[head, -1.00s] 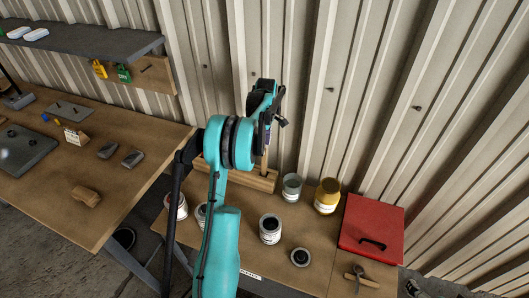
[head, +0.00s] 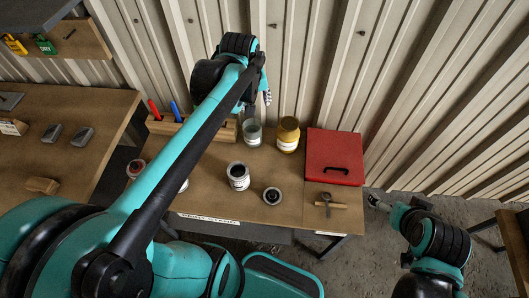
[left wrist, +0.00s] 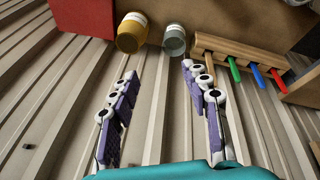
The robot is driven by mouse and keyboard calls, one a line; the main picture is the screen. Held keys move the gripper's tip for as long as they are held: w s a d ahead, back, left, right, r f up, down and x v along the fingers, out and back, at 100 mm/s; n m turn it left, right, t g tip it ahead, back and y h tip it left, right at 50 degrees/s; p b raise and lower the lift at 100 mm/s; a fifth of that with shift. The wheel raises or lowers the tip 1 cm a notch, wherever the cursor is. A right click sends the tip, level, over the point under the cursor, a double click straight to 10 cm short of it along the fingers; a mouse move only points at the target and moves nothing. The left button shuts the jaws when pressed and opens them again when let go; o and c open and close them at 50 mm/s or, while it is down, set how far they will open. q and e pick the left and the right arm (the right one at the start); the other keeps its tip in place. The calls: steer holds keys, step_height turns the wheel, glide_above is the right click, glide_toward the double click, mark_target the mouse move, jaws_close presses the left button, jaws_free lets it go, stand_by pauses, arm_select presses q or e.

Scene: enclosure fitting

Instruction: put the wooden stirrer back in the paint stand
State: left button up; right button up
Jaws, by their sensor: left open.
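The wooden paint stand (head: 228,133) sits at the back of the bench, partly behind my left arm; it also shows in the left wrist view (left wrist: 240,52). There, a pale wooden stick, apparently the stirrer (left wrist: 209,62), stands in the stand's end near the grey jar, beside green, blue and red handles. In the head view the stirrer is hidden. My left gripper (left wrist: 159,72) is open and empty, its fingers apart and clear of the stick. In the head view it (head: 267,97) is above and behind the jar. My right gripper (head: 374,201) is beyond the bench's right side, its jaws unclear.
A grey jar (head: 252,133) and yellow can (head: 288,135) stand right of the stand. A red case (head: 335,157) lies farther right. A white can (head: 238,175), a small round pot (head: 272,195) and a tool (head: 326,203) occupy the front. A corrugated wall (head: 300,50) rises behind.

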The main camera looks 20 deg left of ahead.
arm_select(q)
steer(key=s+d+f+m+t, duration=0.1)
steer(key=s+d+f+m, duration=0.1)
steer(key=s+d+m, duration=0.2)
steer(key=s+d+f+m+t, duration=0.2)
steer(key=s+d+m, duration=0.2)
steer(key=s, duration=0.4)
steer(key=shift+d+f+h, duration=0.25)
steer(key=shift+d+h, duration=0.15)
steer(key=shift+d, duration=0.05)
steer(key=shift+s+f, duration=0.1)
